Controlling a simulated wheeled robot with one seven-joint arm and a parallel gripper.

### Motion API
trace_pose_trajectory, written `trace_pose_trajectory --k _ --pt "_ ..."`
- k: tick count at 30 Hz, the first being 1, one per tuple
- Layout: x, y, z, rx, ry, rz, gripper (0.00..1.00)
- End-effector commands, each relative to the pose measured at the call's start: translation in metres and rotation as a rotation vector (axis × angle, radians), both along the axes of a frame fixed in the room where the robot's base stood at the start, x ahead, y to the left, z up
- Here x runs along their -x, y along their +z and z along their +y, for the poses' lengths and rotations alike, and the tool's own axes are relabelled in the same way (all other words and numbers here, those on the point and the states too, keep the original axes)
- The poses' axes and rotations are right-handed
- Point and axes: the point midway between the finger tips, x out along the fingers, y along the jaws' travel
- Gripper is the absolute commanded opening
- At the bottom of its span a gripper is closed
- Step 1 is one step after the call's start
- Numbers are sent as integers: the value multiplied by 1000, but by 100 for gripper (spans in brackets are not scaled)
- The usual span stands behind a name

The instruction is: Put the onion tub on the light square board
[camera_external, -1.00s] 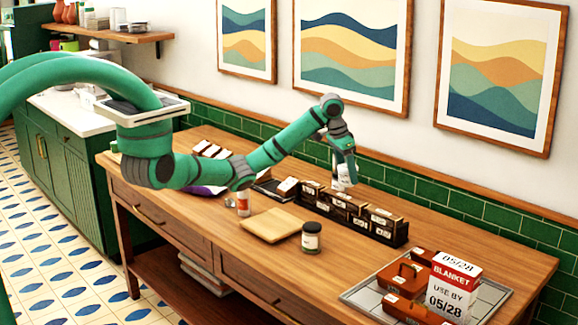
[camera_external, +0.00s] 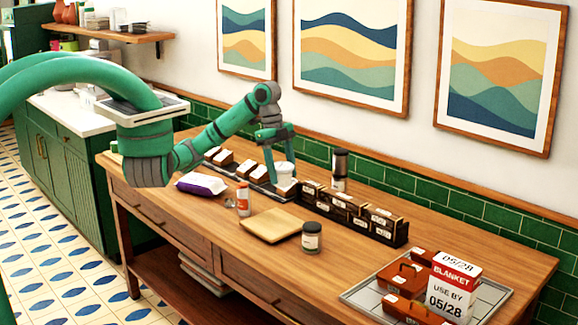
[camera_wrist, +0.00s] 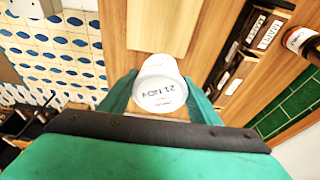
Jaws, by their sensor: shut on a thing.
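My gripper (camera_external: 278,155) is shut on a white tub (camera_external: 285,174), held in the air above the back part of the counter. In the wrist view the tub (camera_wrist: 160,88) sits between the fingers of my gripper (camera_wrist: 158,100), and its face reads "21 NOV". No onion wording is readable on it. The light square board (camera_external: 269,226) lies flat and bare near the counter's front edge, below and left of the tub in the external view. The board also shows in the wrist view (camera_wrist: 162,22), at the top and partly cut off.
A dark jar (camera_external: 311,238) stands right of the board, and an orange-and-white bottle (camera_external: 243,201) left of it. A dark rack of labelled boxes (camera_external: 388,236) runs behind, with a dark bottle (camera_external: 340,166) beyond. A purple-and-white packet (camera_external: 202,184) lies left.

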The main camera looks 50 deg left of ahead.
Motion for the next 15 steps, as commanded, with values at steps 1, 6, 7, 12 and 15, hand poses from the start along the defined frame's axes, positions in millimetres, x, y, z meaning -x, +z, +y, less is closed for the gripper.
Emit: trace_pose_trajectory --k 1,6,7,12,15 --pt "22 -1 8 -3 -75 -4 30" --pt "89 -8 23 -2 -319 -2 30" --pt "99 -9 25 -2 -353 -2 30" --pt "137 -14 34 -2 -485 -1 30" --pt "146 -16 37 0 -520 0 30"
